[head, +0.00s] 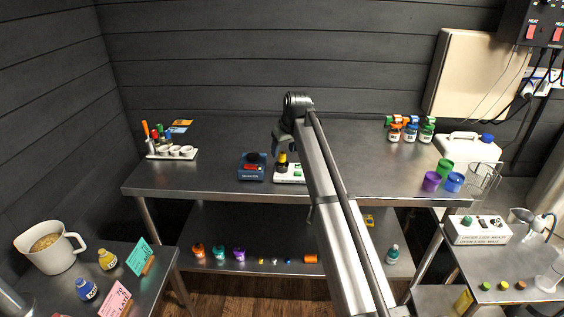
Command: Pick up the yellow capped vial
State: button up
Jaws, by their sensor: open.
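No vial can be told for certain as the yellow capped one at this size. A small dark and yellow item (283,163) stands upright at the white device (290,176) on the middle steel table. A tiny yellow-topped item (261,261) stands on the lower shelf, among other small pieces. My gripper (281,143) hangs from the arm's end, just above the dark and yellow item in the picture. It is open, with nothing seen between its fingers. Whether it touches the item cannot be told, and the arm hides part of the table to the right.
A blue device (251,167) stands close left of the white one. A white rack (171,152) with colourful tools is farther left. Small bottles (411,133), coloured cups (432,181) and a white jug (468,147) stand at right. The table's left centre is clear.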

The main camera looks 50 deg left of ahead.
aim_at(282, 153)
jog(key=x, duration=0.4)
jog(key=shift+w+a+f, duration=0.15)
jog(key=shift+w+a, duration=0.1)
jog(key=shift+a, duration=0.15)
grip_shut()
notch_tip(282, 153, up, 10)
jog(key=shift+r, duration=0.1)
dwell(0.7)
